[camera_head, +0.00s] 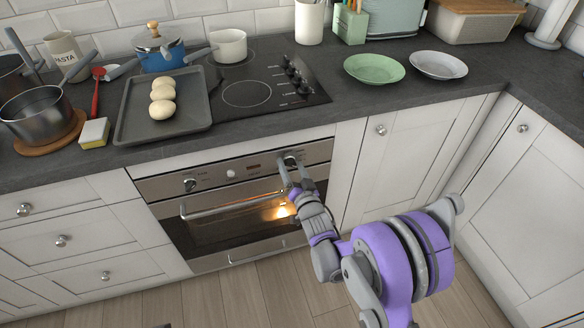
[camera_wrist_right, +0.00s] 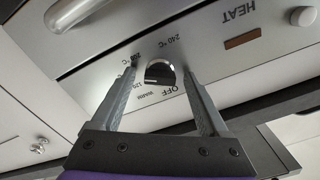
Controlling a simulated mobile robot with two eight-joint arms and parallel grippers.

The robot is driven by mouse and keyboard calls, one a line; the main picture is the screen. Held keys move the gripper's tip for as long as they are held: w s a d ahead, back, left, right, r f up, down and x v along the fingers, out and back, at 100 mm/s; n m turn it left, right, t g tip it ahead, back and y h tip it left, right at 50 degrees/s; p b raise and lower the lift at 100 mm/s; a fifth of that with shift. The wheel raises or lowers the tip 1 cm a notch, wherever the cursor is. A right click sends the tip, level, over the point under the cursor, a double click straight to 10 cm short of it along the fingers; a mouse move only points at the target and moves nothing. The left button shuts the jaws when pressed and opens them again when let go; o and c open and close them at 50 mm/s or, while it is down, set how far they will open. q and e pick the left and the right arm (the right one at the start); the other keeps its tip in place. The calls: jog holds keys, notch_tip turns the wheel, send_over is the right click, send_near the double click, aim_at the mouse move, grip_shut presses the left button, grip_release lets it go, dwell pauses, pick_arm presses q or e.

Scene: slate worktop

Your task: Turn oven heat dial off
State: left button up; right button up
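The oven (camera_head: 225,210) is built in below the worktop, and a warm light glows behind its door glass. My right gripper (camera_head: 288,163) is at the dial. In the right wrist view its fingers (camera_wrist_right: 161,75) stand apart on either side of the dial, with small gaps showing. The gripper partly hides the dial in the head view. My left gripper is not in view.
The oven handle (camera_head: 232,205) runs below the panel, close to my right gripper. Another knob (camera_head: 190,185) and a white button (camera_head: 231,173) are to the left. A cooktop (camera_head: 250,92) and a tray (camera_head: 140,128) with dough balls lie above on the worktop.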

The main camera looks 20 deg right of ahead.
grip_shut()
jog(key=shift+n, duration=0.4)
jog(key=n+b, duration=0.1)
jog(key=n, duration=0.3)
jog(key=shift+n, duration=0.3)
jog(key=n, duration=1.2)
jog(key=shift+n+b, duration=0.3)
jog(key=shift+n, duration=0.1)
jog(key=n, duration=0.5)
jog(key=shift+n, duration=0.3)
